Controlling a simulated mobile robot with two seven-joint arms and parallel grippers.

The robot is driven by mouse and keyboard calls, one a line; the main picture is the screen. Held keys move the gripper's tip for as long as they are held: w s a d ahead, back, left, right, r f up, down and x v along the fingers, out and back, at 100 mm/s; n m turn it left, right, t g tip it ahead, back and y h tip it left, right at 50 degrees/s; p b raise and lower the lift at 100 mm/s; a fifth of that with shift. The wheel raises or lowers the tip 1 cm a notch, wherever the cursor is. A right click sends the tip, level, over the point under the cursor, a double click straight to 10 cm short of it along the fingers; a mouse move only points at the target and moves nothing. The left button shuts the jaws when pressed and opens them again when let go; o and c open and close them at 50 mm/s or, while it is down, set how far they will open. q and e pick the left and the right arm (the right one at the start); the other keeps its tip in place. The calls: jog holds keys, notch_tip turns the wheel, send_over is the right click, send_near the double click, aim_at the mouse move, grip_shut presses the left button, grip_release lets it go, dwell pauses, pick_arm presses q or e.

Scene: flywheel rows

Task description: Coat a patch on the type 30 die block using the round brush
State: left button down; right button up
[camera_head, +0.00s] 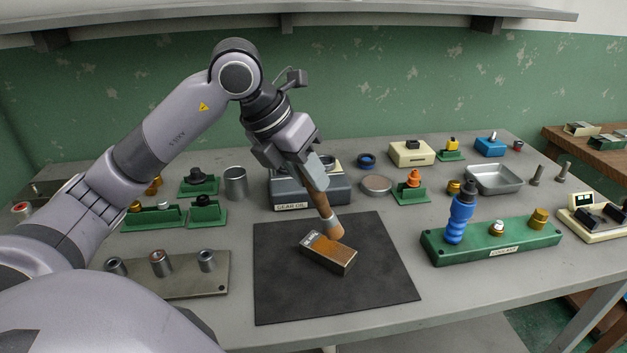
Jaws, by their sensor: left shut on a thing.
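The die block (330,255) is a dark block with a rusty brown top and a pale marking at its left end. It lies on a black mat (290,296) in the middle of the bench. My left gripper (312,172) is shut on the wooden handle of the round brush (318,197). I cannot tell if the bristles touch the block. No coated patch can be made out clearly. My right gripper is not in view.
A grey gear oil station (338,190) stands directly behind the mat. A green coolant rack (475,250) with a blue bottle is at the right. A metal plate with several cylinders (190,280) is at the left. A metal tray (494,180) stands at the back right. The mat's front is clear.

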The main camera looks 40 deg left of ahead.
pick_arm(q)
jog(key=shift+r+p, duration=0.5)
jog(key=shift+r, duration=0.6)
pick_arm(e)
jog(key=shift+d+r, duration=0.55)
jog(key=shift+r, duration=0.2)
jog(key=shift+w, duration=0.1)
